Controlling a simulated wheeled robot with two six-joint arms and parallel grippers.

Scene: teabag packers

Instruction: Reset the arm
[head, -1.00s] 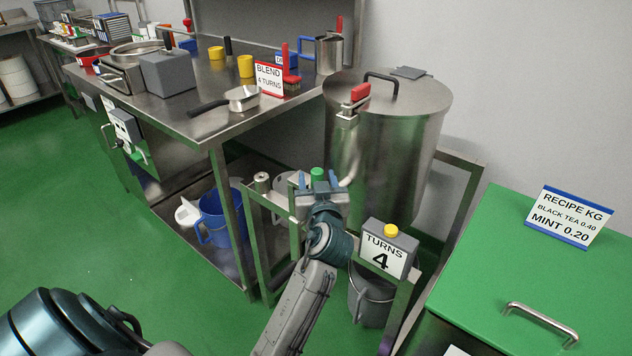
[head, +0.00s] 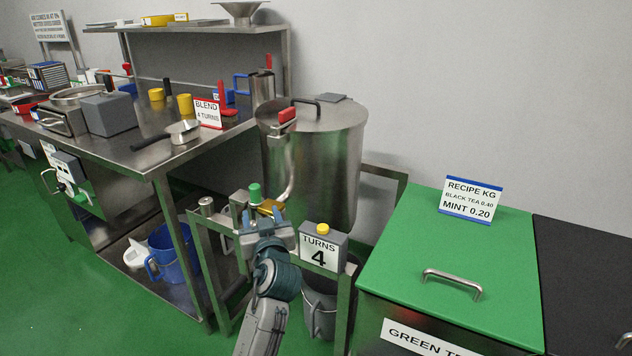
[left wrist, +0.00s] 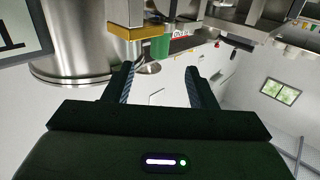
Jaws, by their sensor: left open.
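My left gripper (head: 265,224) is open and empty, in front of the steel drum (head: 318,165) and left of the "TURNS 4" counter box (head: 323,246). Its two fingers stand apart with nothing between them in the left wrist view (left wrist: 158,84). A green knob (head: 254,193) and a yellow piece (head: 268,207) on the drum's stand are just beyond the fingers. The yellow piece (left wrist: 124,33) and green knob (left wrist: 160,46) also show past the fingertips in the left wrist view. My right gripper is out of view.
The steel bench (head: 148,158) with a scoop and the "BLEND 4 TURNS" sign (head: 207,113) stands at left. A green-lidded bin (head: 400,250) with a recipe sign (head: 471,200) is at right. A blue jug (head: 168,255) sits on the low shelf.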

